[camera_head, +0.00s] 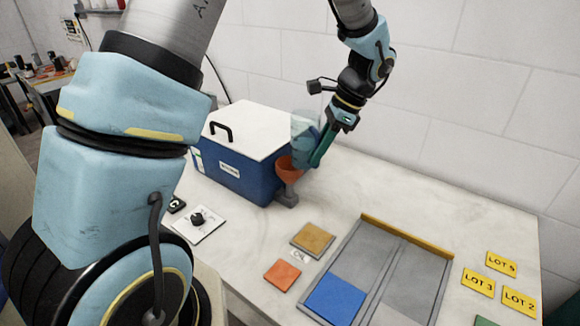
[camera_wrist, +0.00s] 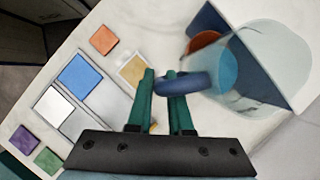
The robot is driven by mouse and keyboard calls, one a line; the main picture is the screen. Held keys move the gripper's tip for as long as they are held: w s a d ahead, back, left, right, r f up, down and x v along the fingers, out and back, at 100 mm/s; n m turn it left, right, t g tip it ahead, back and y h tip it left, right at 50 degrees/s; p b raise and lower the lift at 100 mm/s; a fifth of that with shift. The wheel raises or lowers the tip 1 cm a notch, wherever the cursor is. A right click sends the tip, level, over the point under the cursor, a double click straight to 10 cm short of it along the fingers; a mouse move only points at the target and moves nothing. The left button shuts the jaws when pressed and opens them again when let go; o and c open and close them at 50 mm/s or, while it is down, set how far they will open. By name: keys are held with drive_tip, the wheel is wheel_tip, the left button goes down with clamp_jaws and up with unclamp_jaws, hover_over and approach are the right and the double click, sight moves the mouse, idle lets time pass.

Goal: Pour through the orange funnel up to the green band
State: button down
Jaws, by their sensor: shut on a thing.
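My gripper (camera_head: 322,146) is shut on the blue handle of a clear jug (camera_head: 304,124). In the wrist view the gripper's green fingers (camera_wrist: 161,78) close on the handle, and the see-through jug (camera_wrist: 275,62) extends to the right with a blue area inside that looks like liquid. The orange funnel (camera_head: 288,172) stands on a grey holder beside the blue box, just below the jug. It shows partly behind the jug in the wrist view (camera_wrist: 202,41). I cannot tell whether liquid is flowing. The vessel under the funnel and the green band are not visible.
A blue box (camera_head: 232,172) with a white lid and black handle stands left of the funnel. A grey divided tray (camera_head: 405,262) and coloured tiles lie in front. Yellow lot cards (camera_head: 478,282) lie at right. The white wall is close behind; the table right of the funnel is clear.

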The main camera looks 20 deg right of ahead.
sight(318, 136)
drive_tip(key=shift+r, duration=0.15)
wheel_tip(318, 136, up, 5)
drive_tip(key=p, duration=0.4)
drive_tip(key=shift+p, duration=0.3)
drive_tip(key=shift+a, duration=0.1)
